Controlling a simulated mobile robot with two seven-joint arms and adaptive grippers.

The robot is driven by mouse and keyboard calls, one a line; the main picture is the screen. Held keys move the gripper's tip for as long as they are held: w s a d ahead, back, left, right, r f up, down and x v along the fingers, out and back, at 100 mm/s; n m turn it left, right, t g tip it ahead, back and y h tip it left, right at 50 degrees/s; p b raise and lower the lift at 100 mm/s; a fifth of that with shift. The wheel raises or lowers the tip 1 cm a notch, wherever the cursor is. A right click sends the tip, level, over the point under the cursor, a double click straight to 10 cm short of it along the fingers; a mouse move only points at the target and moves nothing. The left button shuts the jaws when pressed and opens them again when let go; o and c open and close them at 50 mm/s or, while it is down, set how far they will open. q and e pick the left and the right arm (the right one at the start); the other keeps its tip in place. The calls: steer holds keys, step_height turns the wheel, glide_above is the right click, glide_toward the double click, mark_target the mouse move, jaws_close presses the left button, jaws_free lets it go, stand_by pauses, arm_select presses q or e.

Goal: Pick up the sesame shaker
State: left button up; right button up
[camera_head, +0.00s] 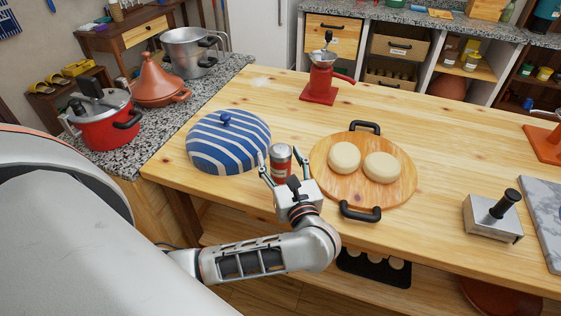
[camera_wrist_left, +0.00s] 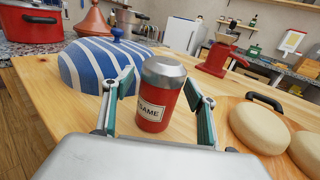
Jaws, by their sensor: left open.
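The sesame shaker (camera_head: 281,160) is a small red can with a silver top, upright on the wooden table. In the left wrist view the shaker (camera_wrist_left: 158,98) shows a label of which "SAME" can be read. My left gripper (camera_head: 282,168) is open, with one finger on each side of the shaker. In the left wrist view the left gripper (camera_wrist_left: 160,110) shows gaps between its fingers and the can, so it does not appear to grip it. My right gripper is not in view.
A blue-striped dome (camera_head: 228,140) stands close left of the shaker. A round board (camera_head: 349,187) with two pale dough rounds (camera_head: 382,167) lies close right. A red grinder (camera_head: 321,82) stands behind. Further right is a metal press (camera_head: 492,220). Bare table lies between the grinder and dome.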

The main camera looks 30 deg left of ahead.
arm_select(q)
steer(key=c, duration=1.3)
steer(key=shift+r, duration=0.1)
